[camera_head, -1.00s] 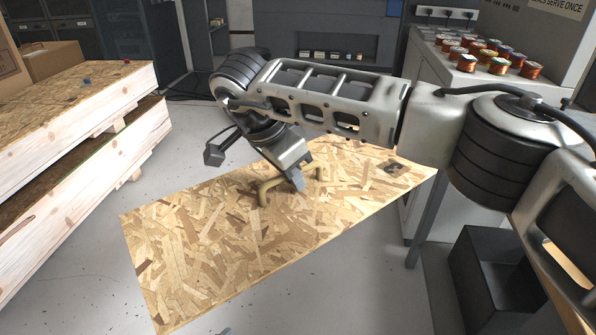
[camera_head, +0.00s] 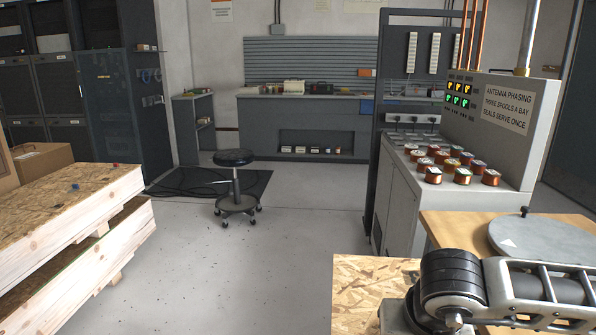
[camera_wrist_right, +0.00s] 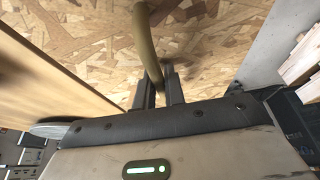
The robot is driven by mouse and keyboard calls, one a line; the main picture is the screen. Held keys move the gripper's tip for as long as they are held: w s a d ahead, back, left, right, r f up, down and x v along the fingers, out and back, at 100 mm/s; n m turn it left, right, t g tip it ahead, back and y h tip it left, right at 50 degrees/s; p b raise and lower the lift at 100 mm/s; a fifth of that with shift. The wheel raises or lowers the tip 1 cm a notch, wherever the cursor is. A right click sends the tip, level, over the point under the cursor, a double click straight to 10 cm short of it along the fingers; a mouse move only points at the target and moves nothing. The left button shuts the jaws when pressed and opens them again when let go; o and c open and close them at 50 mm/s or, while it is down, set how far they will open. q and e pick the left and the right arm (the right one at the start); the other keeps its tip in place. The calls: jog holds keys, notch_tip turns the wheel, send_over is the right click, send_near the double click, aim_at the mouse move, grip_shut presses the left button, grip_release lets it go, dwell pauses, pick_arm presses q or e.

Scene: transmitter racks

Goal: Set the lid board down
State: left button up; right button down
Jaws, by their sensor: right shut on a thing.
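The lid board (camera_head: 372,275) is a flaked-wood panel. It shows only in part at the bottom right of the head view, beside my right arm. In the right wrist view the board (camera_wrist_right: 75,35) fills much of the upper picture, with its tan bar handle (camera_wrist_right: 146,38) running down between the fingers. My right gripper (camera_wrist_right: 158,82) is shut on that handle. In the head view the gripper itself is hidden or out of frame. What lies under the board cannot be seen. My left gripper is in neither current view.
A long pale wooden crate (camera_head: 75,238) stands at left. A wooden-topped table (camera_head: 448,232) with a grey round plate (camera_head: 548,241) is at right. A grey cabinet (camera_head: 402,190) carries several copper spools (camera_head: 433,175). A black stool (camera_head: 236,185) stands mid-floor; the grey floor (camera_head: 220,280) is clear.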

jog(key=s, duration=0.1)
jog(key=s+d+r, duration=0.1)
jog(key=n, duration=0.1)
jog(key=shift+s+d+r+p, duration=0.3)
jog(key=shift+s+d+p, duration=0.1)
jog(key=shift+s+d, duration=0.15)
jog(key=shift+s, duration=0.35)
